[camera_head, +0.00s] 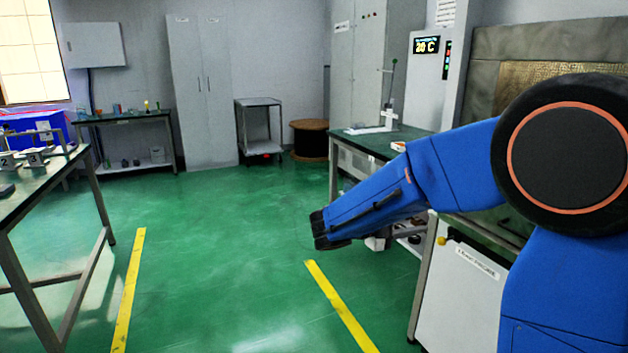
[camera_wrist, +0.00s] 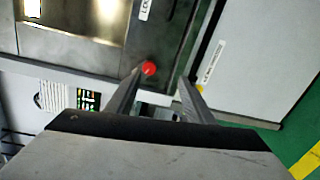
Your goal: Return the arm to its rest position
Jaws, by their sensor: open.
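My blue arm reaches in from the right in the head view, bent, with its forearm (camera_head: 375,205) sloping down to the left above the floor. My gripper (camera_wrist: 161,78) shows in the wrist view with its two grey fingers apart and nothing between them. In the head view my gripper is mostly hidden behind the forearm, and I cannot make out its fingers there. In the wrist view a red button (camera_wrist: 149,67) on a grey panel appears just beyond the fingertips. I cannot tell the distance to it.
A machine with a "20 C" display (camera_head: 427,46) stands behind my arm at right. A white cabinet (camera_head: 462,290) is below it, and a green-topped bench (camera_head: 385,141) is beside it. A table (camera_head: 40,183) stands at left. The green floor between yellow lines (camera_head: 130,285) is clear.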

